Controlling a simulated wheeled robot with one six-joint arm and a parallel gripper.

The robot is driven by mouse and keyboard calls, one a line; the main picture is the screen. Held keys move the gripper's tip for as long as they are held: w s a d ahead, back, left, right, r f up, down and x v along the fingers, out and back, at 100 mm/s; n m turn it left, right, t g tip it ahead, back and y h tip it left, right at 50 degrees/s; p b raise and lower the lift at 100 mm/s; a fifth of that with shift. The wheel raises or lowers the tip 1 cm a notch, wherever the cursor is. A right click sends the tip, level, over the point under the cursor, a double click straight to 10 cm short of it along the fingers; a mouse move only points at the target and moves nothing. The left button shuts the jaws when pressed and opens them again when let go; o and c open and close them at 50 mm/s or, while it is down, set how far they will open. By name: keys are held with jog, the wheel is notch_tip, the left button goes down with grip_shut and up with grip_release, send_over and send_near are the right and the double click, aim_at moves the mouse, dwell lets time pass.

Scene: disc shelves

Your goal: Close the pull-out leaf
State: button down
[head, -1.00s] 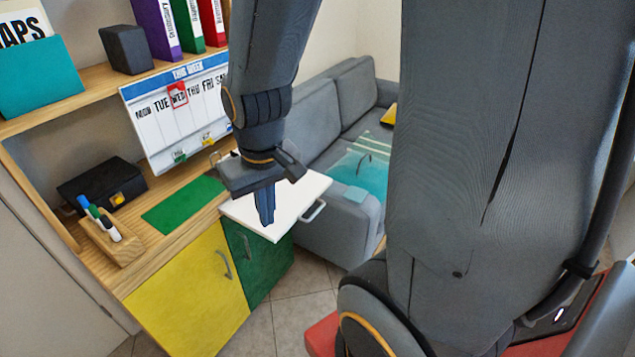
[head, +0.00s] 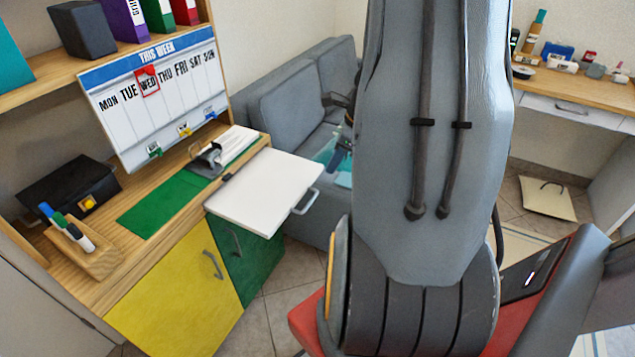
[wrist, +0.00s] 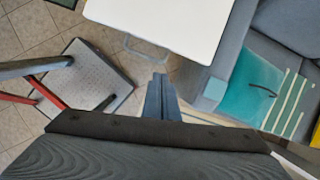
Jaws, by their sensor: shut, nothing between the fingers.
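The white pull-out leaf (head: 262,190) sticks out from the wooden desk, above the green cabinet door (head: 240,250). A metal handle (head: 306,201) is on its outer edge. In the wrist view the leaf (wrist: 165,22) lies at the top, with its handle (wrist: 147,52) along the near edge. My gripper (wrist: 160,86) is shut and empty, apart from the leaf, just beyond its handle edge. In the head view my gripper (head: 340,155) shows only partly beside my arm, in front of the sofa.
A green mat (head: 160,205), a lever-arch binder mechanism (head: 207,158) and a pen holder (head: 95,250) are on the desk. The leaf's top is bare.

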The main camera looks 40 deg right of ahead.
jog(key=w+f+m, duration=0.2)
jog(key=w+f, duration=0.4)
jog(key=f, duration=0.4)
jog(key=shift+w+f+m, duration=0.2)
jog(key=shift+m, duration=0.2)
jog(key=shift+d, duration=0.1)
